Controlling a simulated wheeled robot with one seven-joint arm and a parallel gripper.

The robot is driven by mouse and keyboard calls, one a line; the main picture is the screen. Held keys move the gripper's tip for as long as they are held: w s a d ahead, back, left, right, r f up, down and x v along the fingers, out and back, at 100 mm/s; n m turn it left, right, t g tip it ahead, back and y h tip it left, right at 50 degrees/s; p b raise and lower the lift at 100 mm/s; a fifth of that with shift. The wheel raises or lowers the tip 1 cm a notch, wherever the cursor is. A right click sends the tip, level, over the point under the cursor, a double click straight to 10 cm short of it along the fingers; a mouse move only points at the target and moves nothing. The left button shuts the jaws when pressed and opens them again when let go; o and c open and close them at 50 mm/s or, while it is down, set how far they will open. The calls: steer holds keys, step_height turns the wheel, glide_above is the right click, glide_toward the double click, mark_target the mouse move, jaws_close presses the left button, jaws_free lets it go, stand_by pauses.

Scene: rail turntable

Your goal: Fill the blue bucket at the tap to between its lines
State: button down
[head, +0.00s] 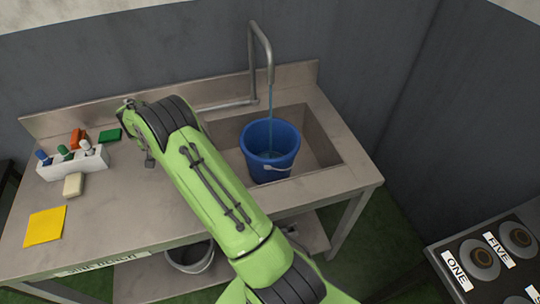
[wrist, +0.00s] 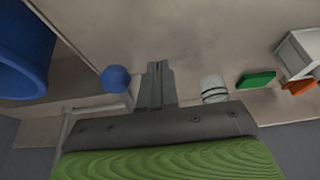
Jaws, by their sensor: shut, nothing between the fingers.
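The blue bucket (head: 256,170) stands upright in the sink basin (head: 325,150), its handle down at the front. The tap (head: 268,60) arches over it, and a thin blue stream (head: 270,115) runs from the spout into the bucket. Some water shows inside, but I cannot read its level against any lines. In the wrist view the bucket (wrist: 22,50) is at the upper left. My gripper (wrist: 154,66) is shut and empty. A blue ball knob (wrist: 115,79) is just left of its fingers, apart in the picture. My arm hides the gripper and knob in the head view.
A white rack (head: 75,162) with several bottles, a green block (head: 110,135), a cream block (head: 73,185) and a yellow cloth (head: 45,226) are on the bench's left side. A grey bucket (head: 190,258) is below. A labelled burner unit (head: 490,255) stands right.

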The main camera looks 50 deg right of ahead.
steer(key=shift+s+d+b, duration=0.4)
steer(key=shift+s+d, duration=0.25)
steer(key=shift+d, duration=0.25)
steer(key=shift+s+d+b, duration=0.35)
steer(key=shift+s+d, duration=0.25)
steer(key=shift+d, duration=0.3)
steer(key=shift+w+a+r+p, duration=0.15)
steer(key=shift+r+p, duration=0.6)
steer(key=shift+r, duration=0.45)
steer(key=shift+a+r+p, duration=0.15)
steer(key=shift+r+p, duration=0.55)
steer(key=shift+r, duration=0.45)
steer(key=shift+w+a+r+p, duration=0.15)
steer(key=shift+r+p, duration=0.6)
steer(key=shift+r, duration=0.45)
